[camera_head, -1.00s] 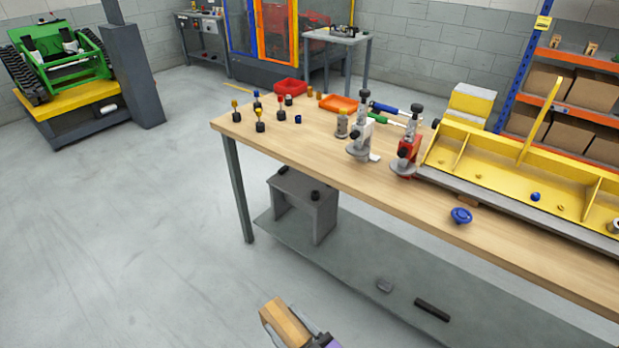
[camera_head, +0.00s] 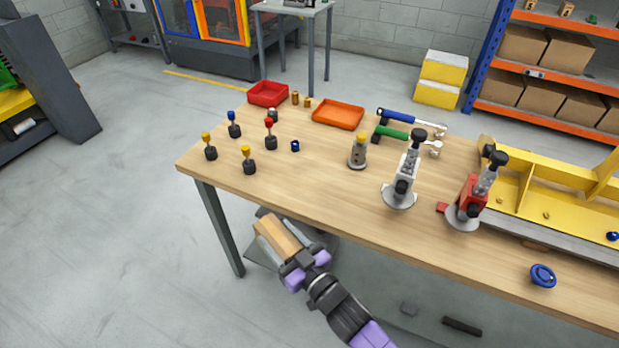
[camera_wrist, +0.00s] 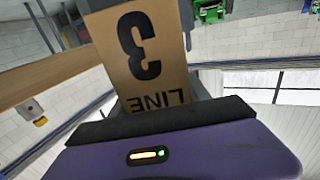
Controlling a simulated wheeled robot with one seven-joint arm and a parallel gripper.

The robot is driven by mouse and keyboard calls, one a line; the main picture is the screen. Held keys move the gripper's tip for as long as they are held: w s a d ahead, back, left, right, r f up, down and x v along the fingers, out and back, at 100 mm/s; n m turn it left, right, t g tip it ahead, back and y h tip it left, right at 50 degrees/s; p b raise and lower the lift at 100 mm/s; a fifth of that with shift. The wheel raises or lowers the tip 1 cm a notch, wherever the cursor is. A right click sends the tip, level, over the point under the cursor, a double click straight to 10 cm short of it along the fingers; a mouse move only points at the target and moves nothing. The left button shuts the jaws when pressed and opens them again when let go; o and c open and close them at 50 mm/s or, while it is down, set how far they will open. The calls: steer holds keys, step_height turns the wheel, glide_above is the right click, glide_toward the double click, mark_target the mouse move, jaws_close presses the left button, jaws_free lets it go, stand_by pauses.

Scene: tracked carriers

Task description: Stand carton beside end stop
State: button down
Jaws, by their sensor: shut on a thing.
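A tan carton (camera_head: 274,235) is held between the jaws of my gripper (camera_head: 283,243), off the near long edge of the wooden workbench (camera_head: 330,185). It seems to be in the air in front of the bench, not on it. In the wrist view the carton (camera_wrist: 147,65) fills the space between the jaws, and its face reads "LINE 3" upside down. My gripper is shut on it. I cannot pick out an end stop for certain in these views.
Several knobbed pins (camera_head: 249,160) stand at the bench's left end, near a red tray (camera_head: 268,94) and an orange tray (camera_head: 338,114).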

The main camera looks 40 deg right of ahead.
steer(key=w+d+r+m+g+h+p, duration=0.1)
steer(key=w+d+r+h+p, duration=0.15)
steer(key=d+r, duration=0.5)
steer(key=w+d+r+m+h+p, duration=0.25)
steer(key=d+r, duration=0.25)
steer(key=r, duration=0.6)
steer(key=w+d+r+m+g+h+p, duration=0.1)
steer(key=w+d+r+p, duration=0.1)
steer(key=w+d+r, duration=0.5)
steer(key=shift+n, duration=0.25)
steer(key=shift+s+a+f+b, duration=0.1)
steer(key=shift+s+f+b, duration=0.9)
steer(key=shift+f, duration=2.35)
steer(key=shift+s+a+f+b, duration=0.1)
steer(key=shift+s+f+b, duration=0.1)
steer(key=shift+f+b, duration=2.35)
steer(key=shift+s+a+f+b, duration=0.1)
steer(key=shift+s+f+b, duration=0.5)
steer(key=shift+f, duration=3.5)
steer(key=shift+f, duration=0.2)
steer(key=c, duration=0.5)
jaws_free()
